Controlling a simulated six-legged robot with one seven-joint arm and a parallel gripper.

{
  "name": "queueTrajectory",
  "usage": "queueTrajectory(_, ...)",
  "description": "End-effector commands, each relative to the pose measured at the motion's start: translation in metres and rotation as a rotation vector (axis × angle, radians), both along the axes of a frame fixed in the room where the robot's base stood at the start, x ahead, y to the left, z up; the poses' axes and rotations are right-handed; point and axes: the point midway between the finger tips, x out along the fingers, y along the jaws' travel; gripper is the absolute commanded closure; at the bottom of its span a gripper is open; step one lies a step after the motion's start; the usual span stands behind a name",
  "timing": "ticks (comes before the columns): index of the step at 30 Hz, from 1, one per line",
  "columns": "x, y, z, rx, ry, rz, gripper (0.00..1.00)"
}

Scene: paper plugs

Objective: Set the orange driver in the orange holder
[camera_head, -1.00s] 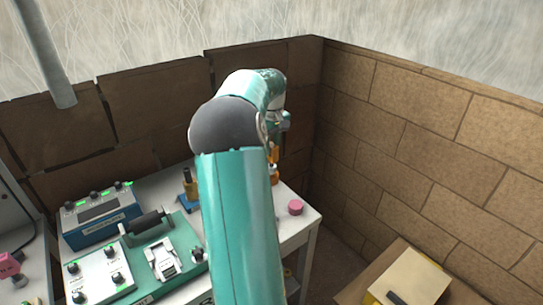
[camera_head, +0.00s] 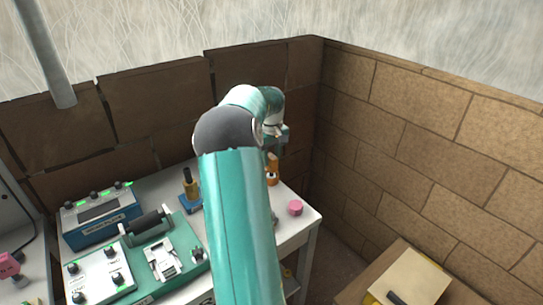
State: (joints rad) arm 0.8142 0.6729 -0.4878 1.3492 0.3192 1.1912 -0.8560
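An orange upright object (camera_head: 272,170) with a small white mark stands at the back right of the white table, just right of my arm. It appears to be the orange driver and holder together, but at this size I cannot tell where one ends and the other begins. My gripper (camera_head: 281,137) is above it and slightly to its right. The fingers are too small and partly hidden by my arm, so I cannot see whether they are open or touch the orange object. My arm covers the middle of the table.
A yellow driver (camera_head: 190,182) stands upright in a blue holder (camera_head: 191,204) left of my arm. A pink cylinder (camera_head: 295,208) sits near the table's right edge. A blue control box (camera_head: 100,220) and a teal panel (camera_head: 160,262) fill the left. Brick walls close the back and right.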

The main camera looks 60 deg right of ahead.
Motion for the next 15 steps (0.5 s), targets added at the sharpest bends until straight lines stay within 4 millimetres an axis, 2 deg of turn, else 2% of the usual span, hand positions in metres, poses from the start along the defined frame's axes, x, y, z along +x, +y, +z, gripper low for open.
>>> queueTrajectory(10, 0.0, 0.0, 0.002, 0.0, 0.0, 0.0, 0.53)
queueTrajectory(15, 0.0, 0.0, 0.017, -0.002, -0.001, 0.0, 0.53)
